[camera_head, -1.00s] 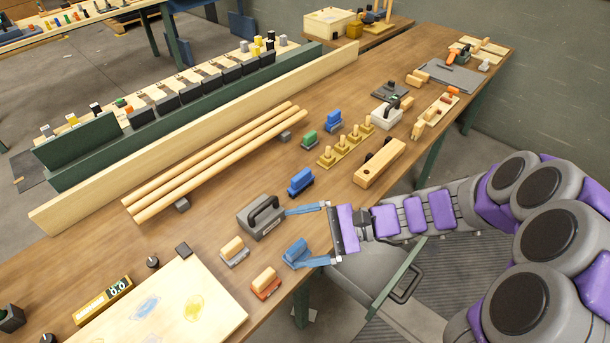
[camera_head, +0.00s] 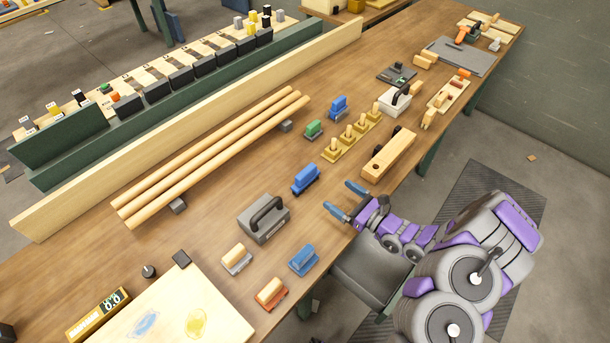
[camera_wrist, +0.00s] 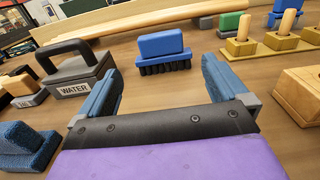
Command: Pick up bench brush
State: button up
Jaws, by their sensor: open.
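The bench brush (camera_head: 305,178) has a blue top, and in the wrist view the brush (camera_wrist: 164,52) shows black bristles standing on the wooden bench. My gripper (camera_head: 341,197) is open and empty, just to the right of and below the brush at the bench's front edge. In the wrist view my gripper (camera_wrist: 160,78) points at the brush, which lies beyond and roughly between the two blue fingers, apart from them.
A grey handled box (camera_head: 264,218), labelled WATER in the wrist view, stands left of the brush. Blue (camera_head: 303,260) and orange-based (camera_head: 271,294) blocks sit nearer. A pegged wooden strip (camera_head: 352,137) and a wooden block (camera_head: 389,155) lie to the right. Wooden rods (camera_head: 212,157) lie behind.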

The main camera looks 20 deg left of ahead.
aim_at(309, 174)
jog(key=b+x, duration=0.2)
jog(key=x, duration=0.9)
jog(key=shift+a+b, duration=0.2)
jog(key=shift+b, duration=0.15)
jog(key=shift+w+a+b, duration=0.3)
jog(key=shift+a+b, duration=0.1)
jog(key=shift+a, duration=0.15)
jog(key=shift+b+x, duration=0.55)
jog(key=shift+x, duration=1.6)
jog(key=shift+s+d+r, duration=0.1)
jog(key=shift+d+r, duration=0.05)
jog(key=shift+d, duration=0.1)
jog(key=c, duration=0.5)
jog(key=shift+a, duration=0.15)
jog(key=c, duration=0.4)
jog(key=shift+r, duration=0.4)
jog(key=s+d+r+p, duration=0.2)
jog(key=s+d, duration=0.2)
jog(key=s, duration=0.2)
jog(key=s+d+r+p, duration=0.2)
jog(key=s+d, duration=0.2)
jog(key=s, duration=0.3)
jog(key=shift+s+d+p, duration=0.3)
jog(key=shift+d+p, duration=0.05)
jog(key=shift+p, duration=0.05)
